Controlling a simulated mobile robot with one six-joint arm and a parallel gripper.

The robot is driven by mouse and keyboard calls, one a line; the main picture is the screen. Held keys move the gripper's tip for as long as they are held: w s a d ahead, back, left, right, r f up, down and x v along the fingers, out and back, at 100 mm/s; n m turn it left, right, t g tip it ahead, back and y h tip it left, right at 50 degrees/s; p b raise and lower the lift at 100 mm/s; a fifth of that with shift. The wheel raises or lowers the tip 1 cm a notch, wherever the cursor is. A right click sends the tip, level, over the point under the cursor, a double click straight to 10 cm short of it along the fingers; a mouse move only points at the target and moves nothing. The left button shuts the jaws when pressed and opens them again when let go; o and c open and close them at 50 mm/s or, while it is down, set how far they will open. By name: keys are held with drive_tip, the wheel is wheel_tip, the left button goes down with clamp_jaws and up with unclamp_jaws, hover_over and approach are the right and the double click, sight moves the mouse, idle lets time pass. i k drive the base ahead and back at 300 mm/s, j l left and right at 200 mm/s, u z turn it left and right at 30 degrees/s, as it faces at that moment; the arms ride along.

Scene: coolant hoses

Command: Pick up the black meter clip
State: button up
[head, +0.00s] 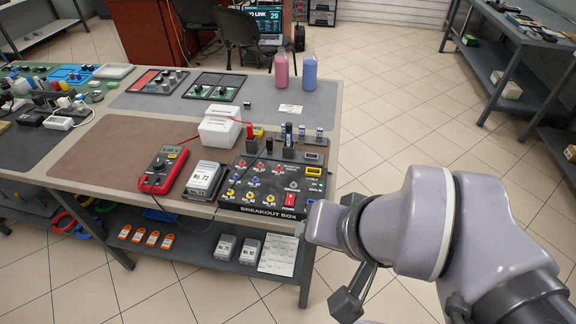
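A red multimeter (163,169) lies on the brown mat, with a red lead running right to an upright red clip (250,131) at the back of the breakout box. A dark upright piece (288,134) stands on the back of the breakout box (252,212), right of the red clip. It may be the black meter clip, but it is too small to be sure. My gripper (348,303) is only partly in view at the lower right, beside the table and well apart from these pieces.
A white box (220,127) and a grey boxed unit (205,179) stand beside the breakout box. Pink (281,70) and blue (309,69) bottles stand at the table's back right. Tiled floor right of the table is free.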

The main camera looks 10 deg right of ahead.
sight(269, 140)
drive_tip(key=i+l+u, duration=0.15)
drive_tip(key=l+u, duration=0.2)
drive_tip(key=l, duration=0.35)
drive_tip(key=i+l+u, duration=0.1)
drive_tip(key=l+u, duration=0.25)
drive_tip(key=l, duration=0.4)
drive_tip(key=l+u, duration=0.35)
drive_tip(key=l, duration=0.35)
drive_tip(key=i+l+u, duration=0.1)
drive_tip(key=i+u, duration=0.25)
drive_tip(key=i+l+u, duration=0.3)
drive_tip(key=i, duration=0.15)
drive_tip(key=j, duration=0.1)
